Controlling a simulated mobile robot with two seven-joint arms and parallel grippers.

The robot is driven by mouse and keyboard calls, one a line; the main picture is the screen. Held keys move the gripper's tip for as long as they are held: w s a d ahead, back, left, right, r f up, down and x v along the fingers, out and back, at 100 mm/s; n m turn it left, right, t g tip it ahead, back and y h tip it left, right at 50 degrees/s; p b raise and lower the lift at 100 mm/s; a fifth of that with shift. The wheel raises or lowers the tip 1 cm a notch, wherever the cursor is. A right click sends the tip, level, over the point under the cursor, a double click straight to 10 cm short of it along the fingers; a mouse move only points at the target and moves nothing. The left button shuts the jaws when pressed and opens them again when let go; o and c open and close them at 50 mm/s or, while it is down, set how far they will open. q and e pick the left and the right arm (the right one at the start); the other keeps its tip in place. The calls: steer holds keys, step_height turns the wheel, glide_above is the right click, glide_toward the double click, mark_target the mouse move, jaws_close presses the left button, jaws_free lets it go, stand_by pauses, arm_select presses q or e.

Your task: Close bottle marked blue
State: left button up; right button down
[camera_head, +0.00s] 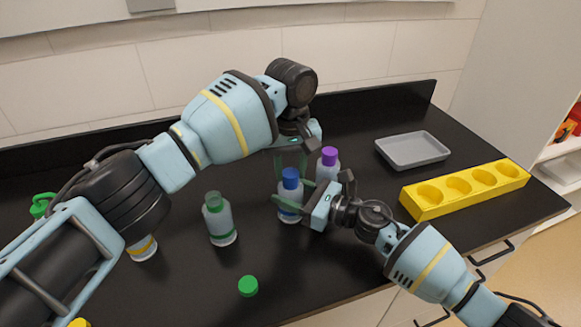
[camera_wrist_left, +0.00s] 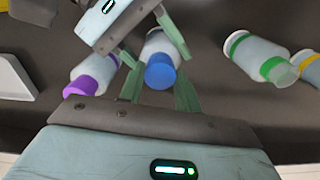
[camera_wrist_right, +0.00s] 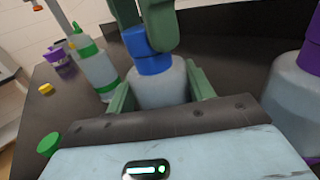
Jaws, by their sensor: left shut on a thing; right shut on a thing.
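The blue-marked bottle (camera_head: 290,208) stands upright on the black counter, a pale bottle with a blue band. The blue cap (camera_head: 290,176) is at its top; the cap also shows in the left wrist view (camera_wrist_left: 160,72) and the right wrist view (camera_wrist_right: 152,62). My left gripper (camera_head: 290,168) comes from above, shut on the blue cap. My right gripper (camera_head: 292,202) is shut on the bottle's body from the side. The fingers partly hide the neck, so I cannot tell how tightly the cap sits.
A purple-capped bottle (camera_head: 328,164) stands close behind, to the right. A green-marked bottle (camera_head: 220,222) stands to the left, with a loose green cap (camera_head: 248,286) in front. A grey tray (camera_head: 412,150) and a yellow rack (camera_head: 465,190) with empty holes lie to the right.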

arm_select(q)
steer(key=m, duration=0.4)
steer(key=shift+m, duration=0.4)
steer(key=m, duration=0.8)
steer(key=shift+m, duration=0.4)
steer(key=m, duration=0.3)
steer(key=o, duration=1.2)
steer(key=shift+c, duration=0.2)
step_height(320, 180, up, 12)
